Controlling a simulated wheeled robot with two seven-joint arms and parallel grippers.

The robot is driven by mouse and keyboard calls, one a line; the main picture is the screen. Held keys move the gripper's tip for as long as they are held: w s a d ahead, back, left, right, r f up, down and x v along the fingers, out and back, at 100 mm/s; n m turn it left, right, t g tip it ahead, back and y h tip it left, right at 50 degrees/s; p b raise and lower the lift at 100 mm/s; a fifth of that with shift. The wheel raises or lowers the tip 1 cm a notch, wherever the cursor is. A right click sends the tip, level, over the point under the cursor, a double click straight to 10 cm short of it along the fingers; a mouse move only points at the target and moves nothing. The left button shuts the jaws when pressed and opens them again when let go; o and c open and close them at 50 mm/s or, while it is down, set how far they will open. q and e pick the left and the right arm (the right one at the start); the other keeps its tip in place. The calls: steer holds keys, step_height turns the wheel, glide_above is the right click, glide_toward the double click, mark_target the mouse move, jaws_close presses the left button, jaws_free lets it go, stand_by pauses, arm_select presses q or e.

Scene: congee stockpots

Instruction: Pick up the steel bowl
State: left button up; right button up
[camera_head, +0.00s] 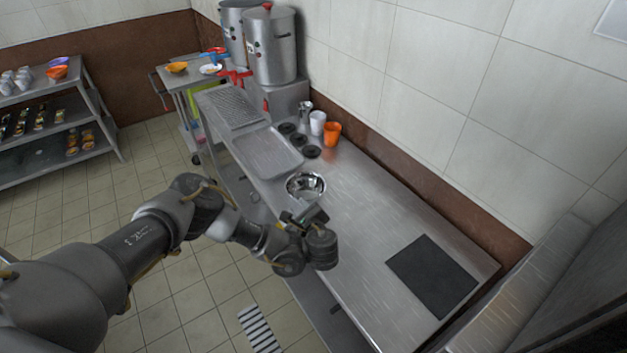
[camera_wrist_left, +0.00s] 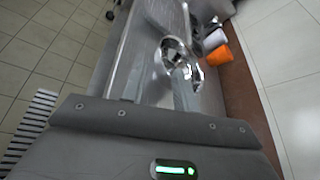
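The steel bowl (camera_head: 304,182) is round and shiny and stands upright on the steel counter. It also shows in the left wrist view (camera_wrist_left: 172,48), beyond my fingers. My left gripper (camera_head: 303,214) is just on the near side of the bowl, above the counter's left edge. In the left wrist view my left gripper (camera_wrist_left: 158,88) has its fingers apart with nothing held between them. The right-hand finger there overlaps the bowl; I cannot tell whether it touches it. My right gripper is not in view.
A steel tray (camera_head: 268,152), black round items (camera_head: 299,139), a white cup (camera_head: 317,122) and an orange cup (camera_head: 332,133) stand behind the bowl. Tall stockpots (camera_head: 270,45) stand farther back.

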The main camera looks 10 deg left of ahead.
arm_select(q)
steer(key=shift+a+r, duration=0.15)
steer(key=shift+r, duration=0.05)
steer(key=shift+x, duration=0.75)
steer(key=x, duration=0.2)
steer(key=shift+w+f, duration=0.1)
steer(key=shift+w, duration=0.3)
steer(key=shift+w+a+f, duration=0.2)
steer(key=shift+w+a, duration=0.05)
steer(key=shift+w, duration=0.2)
steer(key=shift+w+a, duration=0.1)
steer(key=shift+a, duration=0.1)
steer(key=shift+x, duration=2.35)
steer(key=shift+f, duration=0.1)
jaws_close()
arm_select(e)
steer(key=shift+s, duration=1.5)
